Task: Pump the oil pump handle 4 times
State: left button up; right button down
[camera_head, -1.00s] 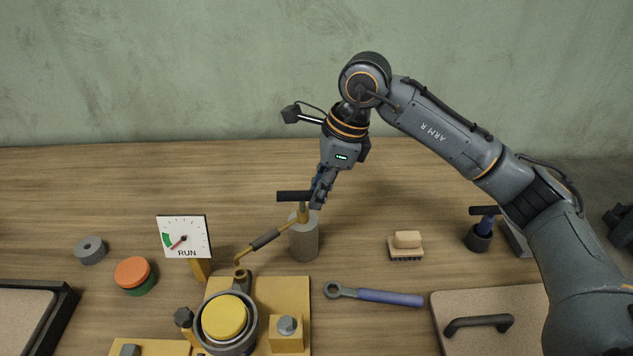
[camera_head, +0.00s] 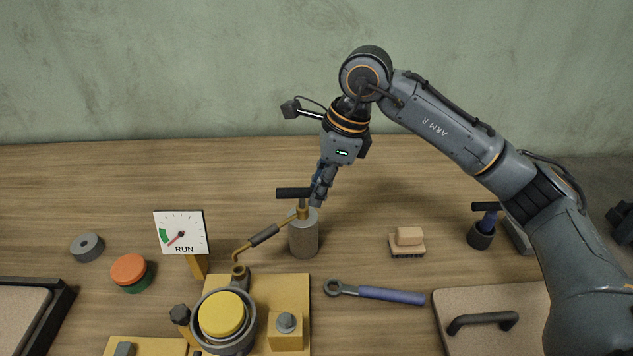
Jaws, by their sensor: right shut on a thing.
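The oil pump (camera_head: 304,236) is a grey cylinder standing upright on the table. Its black T-shaped handle (camera_head: 291,193) sits on a short brass rod above the body. My right gripper (camera_head: 318,196) reaches down from above and is shut on the right end of the handle. The gripped end is hidden by the fingers. My left gripper is not in view.
A gauge marked RUN (camera_head: 181,232) stands left of the pump. A yellow base plate (camera_head: 270,292) with a round yellow-capped housing (camera_head: 222,315) is in front. The table behind is clear.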

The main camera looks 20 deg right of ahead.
jog(key=shift+r+p, duration=1.1)
jog(key=shift+r, duration=0.75)
jog(key=c, duration=1.2)
grip_release()
notch_tip(320, 180, up, 7)
jog(key=p, duration=0.4)
